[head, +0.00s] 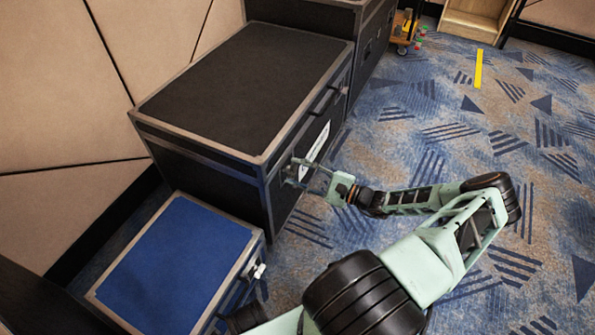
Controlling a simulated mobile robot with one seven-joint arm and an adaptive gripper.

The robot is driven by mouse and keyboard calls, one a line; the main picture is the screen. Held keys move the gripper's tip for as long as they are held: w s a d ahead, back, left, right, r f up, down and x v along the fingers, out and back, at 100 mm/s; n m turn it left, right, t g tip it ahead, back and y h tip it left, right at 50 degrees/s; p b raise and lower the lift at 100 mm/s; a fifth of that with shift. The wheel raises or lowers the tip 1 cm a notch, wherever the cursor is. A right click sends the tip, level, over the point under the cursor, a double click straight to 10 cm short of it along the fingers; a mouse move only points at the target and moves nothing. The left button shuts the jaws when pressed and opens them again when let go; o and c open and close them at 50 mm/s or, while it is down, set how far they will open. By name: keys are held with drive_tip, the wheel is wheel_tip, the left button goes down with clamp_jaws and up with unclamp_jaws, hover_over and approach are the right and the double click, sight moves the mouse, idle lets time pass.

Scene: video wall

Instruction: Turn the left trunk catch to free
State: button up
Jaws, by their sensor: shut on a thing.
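A large black trunk (240,85) with grey metal edges stands against the panelled wall. My arm reaches over the carpet from the lower right to its front side. My gripper (299,171) is at the left part of that front, shut on the left trunk catch (291,168). The catch is small and mostly hidden by the fingers, so I cannot tell which way it is turned. A white label (315,146) is on the trunk front just right of the gripper. A dark handle or catch (331,97) shows farther right.
A lower blue-topped case (185,262) with a pale latch (258,270) stands at the near left. Another black case (310,15) stands behind the trunk. A wooden cart (404,30) is at the back. The patterned carpet (540,150) on the right is clear.

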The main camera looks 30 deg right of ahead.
drive_tip(key=shift+f+n+p, duration=0.1)
drive_tip(key=shift+n+p, duration=0.3)
drive_tip(key=shift+n, duration=3.5)
drive_tip(key=o, duration=1.2)
drive_tip(key=shift+c, duration=0.2)
drive_tip(key=v, duration=1.2)
